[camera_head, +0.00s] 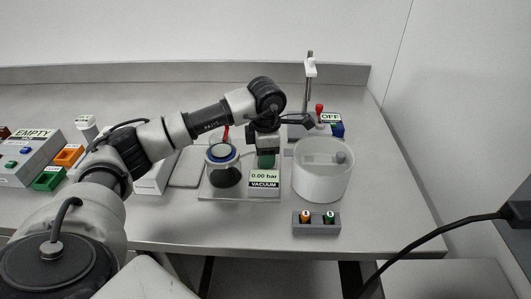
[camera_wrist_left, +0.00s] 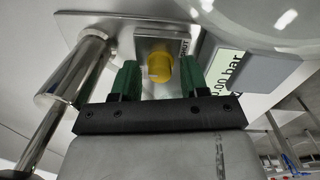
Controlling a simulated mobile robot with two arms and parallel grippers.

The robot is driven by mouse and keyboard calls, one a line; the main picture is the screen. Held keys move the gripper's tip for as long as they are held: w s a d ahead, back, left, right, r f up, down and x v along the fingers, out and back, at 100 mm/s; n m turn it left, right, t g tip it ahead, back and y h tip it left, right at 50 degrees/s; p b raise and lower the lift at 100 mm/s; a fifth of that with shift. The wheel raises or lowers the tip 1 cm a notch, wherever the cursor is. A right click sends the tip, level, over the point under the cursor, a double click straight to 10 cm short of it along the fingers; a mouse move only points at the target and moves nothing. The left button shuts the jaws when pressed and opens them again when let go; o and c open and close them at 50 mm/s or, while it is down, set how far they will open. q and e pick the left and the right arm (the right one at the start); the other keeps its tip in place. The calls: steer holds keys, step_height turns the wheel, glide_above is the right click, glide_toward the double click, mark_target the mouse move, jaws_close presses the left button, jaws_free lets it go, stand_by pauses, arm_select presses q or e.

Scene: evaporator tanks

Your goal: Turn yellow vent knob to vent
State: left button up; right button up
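The yellow vent knob (camera_wrist_left: 160,67) shows in the left wrist view, on a grey block beside the glass vessel. My left gripper (camera_wrist_left: 160,80) has its two green fingers apart, one on each side of the knob, with small gaps between fingers and knob. It looks open. In the head view my left gripper (camera_head: 267,160) points down behind the vacuum display (camera_head: 265,177), which reads 0.00 bar; the knob is hidden there. My right gripper is not in view.
A blue-lidded dark jar (camera_head: 223,170) stands left of the gripper. A red-tipped lever (camera_head: 319,110) and an OFF sign (camera_head: 330,117) are behind. Coloured bins are at left.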

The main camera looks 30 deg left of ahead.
arm_select(q)
steer(key=shift+o, duration=0.2)
steer(key=shift+r, duration=0.1)
step_height(320, 180, up, 11)
steer(key=shift+f, duration=0.2)
steer(key=shift+s+d, duration=0.1)
stand_by(0.6)
